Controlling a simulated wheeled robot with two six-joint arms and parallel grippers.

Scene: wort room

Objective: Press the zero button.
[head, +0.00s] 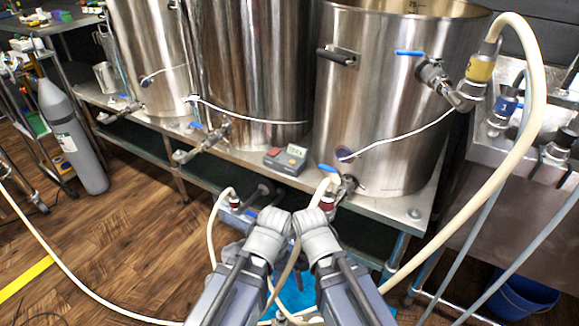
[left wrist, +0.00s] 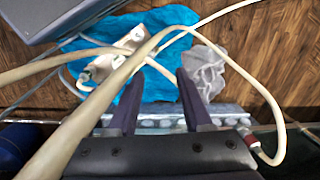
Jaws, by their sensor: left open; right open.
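A small grey box (head: 285,160) with a red patch and a pale panel on its top stands on the steel bench, between the middle and right kettles. It is probably the unit with the zero button; its markings are too small to read. My left gripper (head: 268,230) and right gripper (head: 317,222) are side by side below and nearer than the box, apart from it. Their fingers are hard to make out in the head view. In the left wrist view my left gripper (left wrist: 158,78) is open, with nothing gripped, above hoses and a blue cloth (left wrist: 205,18).
Three steel kettles (head: 375,110) with valves stand on the bench (head: 135,112). A cream hose (head: 538,110) loops down at the right, and more hoses lie below. A gas cylinder (head: 72,140) stands at the left. The wooden floor (head: 130,235) at left is mostly clear.

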